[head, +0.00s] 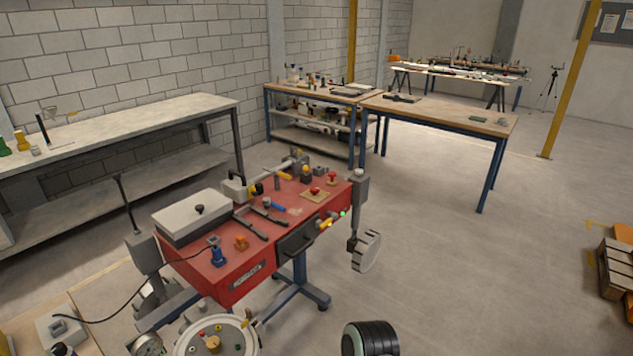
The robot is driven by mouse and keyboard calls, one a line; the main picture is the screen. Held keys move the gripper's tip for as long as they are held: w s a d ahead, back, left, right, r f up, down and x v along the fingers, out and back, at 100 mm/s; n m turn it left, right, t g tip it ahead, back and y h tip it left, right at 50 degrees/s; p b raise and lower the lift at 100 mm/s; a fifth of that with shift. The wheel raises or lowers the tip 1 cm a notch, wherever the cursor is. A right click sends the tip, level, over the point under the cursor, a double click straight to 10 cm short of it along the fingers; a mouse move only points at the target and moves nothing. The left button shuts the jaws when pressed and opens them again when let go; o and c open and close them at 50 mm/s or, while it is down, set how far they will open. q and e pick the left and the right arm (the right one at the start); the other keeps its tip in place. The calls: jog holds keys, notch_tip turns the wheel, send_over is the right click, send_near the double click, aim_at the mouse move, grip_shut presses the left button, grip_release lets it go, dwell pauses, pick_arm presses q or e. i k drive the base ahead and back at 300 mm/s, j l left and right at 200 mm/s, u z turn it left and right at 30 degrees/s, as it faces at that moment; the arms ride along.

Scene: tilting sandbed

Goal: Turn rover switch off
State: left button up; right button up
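A red rover-like body (228,277) sits on a blue stand with casters, left of the picture's middle. A grey wheel (366,251) hangs from a grey post at its right corner. On its red top, a red knob (316,191) sits on a small tan plate, and another red knob (332,178) stands behind it. A yellow-handled part (329,222) and a small green spot (342,213) show at its right front edge. I cannot tell which of these is the switch or how it is set. Neither of my grippers is in view.
A grey box (193,217) and dark tools lie on the red top. A round tray (247,347) and a dark ribbed cylinder (371,339) are at the bottom. Workbenches (440,111) stand behind. A brown crate (617,268) is at right. The floor between is clear.

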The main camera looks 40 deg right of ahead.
aim_at(314, 190)
jog(key=i+l, duration=0.1)
jog(key=l, duration=0.4)
jog(key=i+l+u, duration=0.15)
jog(key=l, duration=0.4)
jog(key=i+l, duration=0.1)
jog(key=l, duration=0.4)
jog(key=l+u, duration=0.15)
jog(key=l, duration=0.4)
jog(key=i, duration=0.05)
